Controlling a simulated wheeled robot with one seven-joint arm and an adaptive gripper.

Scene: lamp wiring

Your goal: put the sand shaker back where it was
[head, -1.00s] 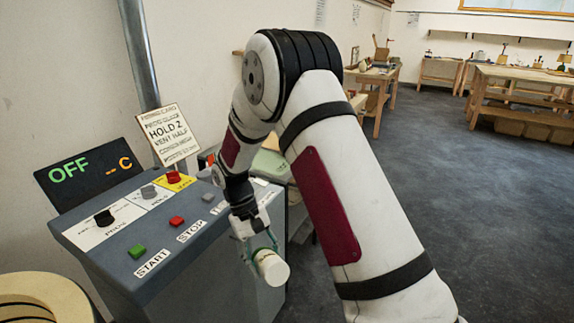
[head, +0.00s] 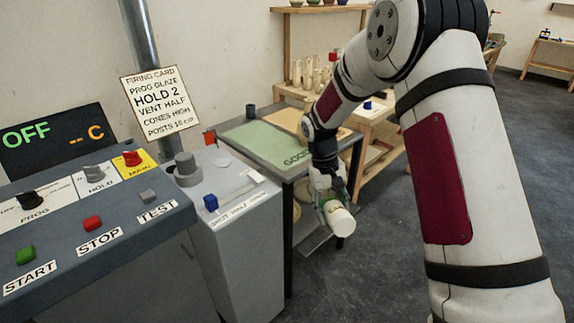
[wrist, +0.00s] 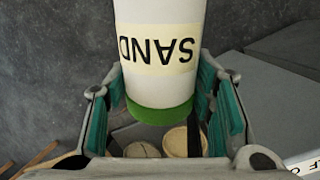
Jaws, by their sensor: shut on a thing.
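The sand shaker (wrist: 158,50) is a white cylinder with a cream label reading SAND and a green end. In the wrist view the label appears upside down. My gripper (wrist: 160,105) is shut on it, with a teal-padded finger on each side. In the head view the shaker (head: 341,221) hangs tilted from my gripper (head: 328,190), over the floor in front of the table with the green mat. The spot where it stood before cannot be told from these frames.
A table with a green mat (head: 262,138) stands behind my gripper, with a small dark cup (head: 251,111) at its back. A grey cabinet (head: 240,235) with a blue knob and the control panel (head: 90,240) are at left. Wooden shelving stands behind. Dark floor is open at right.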

